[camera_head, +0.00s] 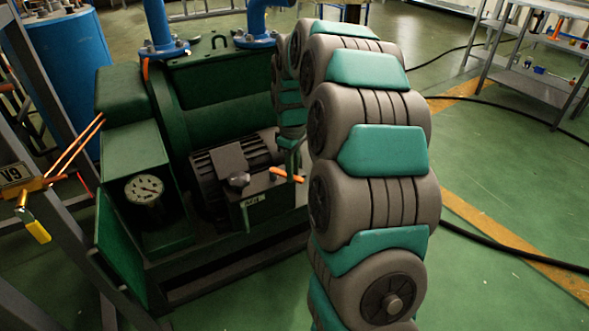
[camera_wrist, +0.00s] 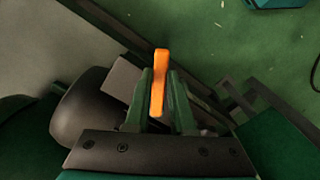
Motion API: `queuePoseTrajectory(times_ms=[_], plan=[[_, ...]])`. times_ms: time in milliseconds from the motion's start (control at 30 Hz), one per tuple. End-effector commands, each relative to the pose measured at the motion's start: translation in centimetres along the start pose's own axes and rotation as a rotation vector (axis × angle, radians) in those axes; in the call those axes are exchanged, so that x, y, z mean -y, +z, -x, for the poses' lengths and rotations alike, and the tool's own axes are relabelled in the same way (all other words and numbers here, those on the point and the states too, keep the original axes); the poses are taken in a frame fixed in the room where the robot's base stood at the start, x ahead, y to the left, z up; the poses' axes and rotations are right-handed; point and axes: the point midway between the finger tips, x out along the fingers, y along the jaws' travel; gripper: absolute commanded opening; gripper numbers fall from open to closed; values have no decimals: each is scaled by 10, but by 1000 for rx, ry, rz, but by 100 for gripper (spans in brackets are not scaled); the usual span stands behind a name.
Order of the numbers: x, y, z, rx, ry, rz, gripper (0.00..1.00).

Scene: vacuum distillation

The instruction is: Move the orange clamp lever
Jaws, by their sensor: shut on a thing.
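The orange clamp lever (camera_head: 284,175) sticks out from the dark box on the side of the green pump machine in the head view. In the wrist view, the lever (camera_wrist: 159,78) stands upright between the two green fingers of my gripper (camera_wrist: 160,98). My gripper is shut on the lever, and the lever's upper end shows above the fingers. In the head view, my arm comes down on the right of the lever and hides much of my gripper.
The green machine (camera_head: 225,105) has a gauge (camera_head: 144,189) on its left and blue pipes (camera_head: 163,35) on top. A shelf rack (camera_head: 530,80) stands at the back right; black hoses cross the green floor.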

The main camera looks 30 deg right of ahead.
Motion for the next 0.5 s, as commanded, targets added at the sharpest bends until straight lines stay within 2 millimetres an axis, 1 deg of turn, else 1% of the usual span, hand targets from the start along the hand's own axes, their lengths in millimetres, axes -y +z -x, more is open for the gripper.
queuePoseTrajectory(times_ms=[200,500], plan=[[8,-1,0,0,0,-120,0],[12,-2,0,-1,0,-199,0]])
